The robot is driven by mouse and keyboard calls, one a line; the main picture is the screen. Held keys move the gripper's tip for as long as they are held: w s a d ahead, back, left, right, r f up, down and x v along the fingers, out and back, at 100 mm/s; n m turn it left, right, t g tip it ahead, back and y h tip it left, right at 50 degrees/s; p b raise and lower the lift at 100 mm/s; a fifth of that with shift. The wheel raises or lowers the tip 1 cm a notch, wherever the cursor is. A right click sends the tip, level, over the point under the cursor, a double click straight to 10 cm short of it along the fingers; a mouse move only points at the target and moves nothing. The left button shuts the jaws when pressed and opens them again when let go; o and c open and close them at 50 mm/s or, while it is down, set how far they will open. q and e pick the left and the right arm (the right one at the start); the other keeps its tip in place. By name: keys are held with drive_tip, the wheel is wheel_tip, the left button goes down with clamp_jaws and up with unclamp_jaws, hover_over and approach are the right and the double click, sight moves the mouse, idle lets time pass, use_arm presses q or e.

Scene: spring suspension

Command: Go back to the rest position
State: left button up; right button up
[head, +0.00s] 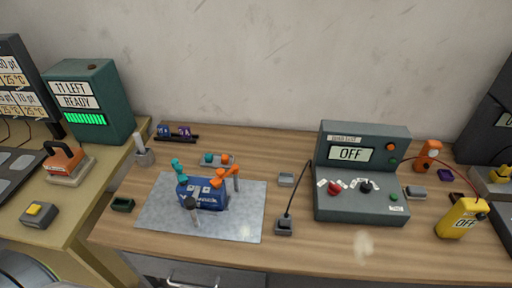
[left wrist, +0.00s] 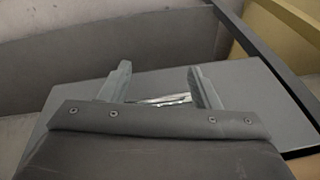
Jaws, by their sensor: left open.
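My left gripper (left wrist: 160,88) shows in the left wrist view with its two fingers apart and nothing between them. Beyond it are a grey panel and a small pale bar-like thing seen between the fingers, too unclear to name. Neither gripper shows in the head view. On the workbench in the head view, a blue block-like device (head: 205,196) with teal and orange parts sits on a grey mat (head: 158,222). A dark probe-like piece (head: 192,210) stands at its front.
A grey-green console (head: 360,205) reading OFF stands right of the mat. A teal box (head: 90,105) reading READY stands on the left table. A yellow meter (head: 461,218) is at the right. Small trays and blocks lie around the mat. A drawer handle (head: 193,281) shows below the bench.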

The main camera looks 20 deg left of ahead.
use_arm(q)
drive_tip(key=s+f+b, duration=0.2)
drive_tip(key=s+f, duration=0.3)
drive_tip(key=f, duration=0.3)
drive_tip(key=s+d+f+g+b, duration=0.1)
drive_tip(key=s+f+b, duration=0.1)
drive_tip(key=s+f, duration=0.3)
drive_tip(key=s+f+b, duration=0.3)
drive_tip(key=s+f, duration=0.3)
drive_tip(key=f, duration=0.7)
drive_tip(key=shift+d, duration=0.2)
drive_tip(key=shift+w+f, duration=0.1)
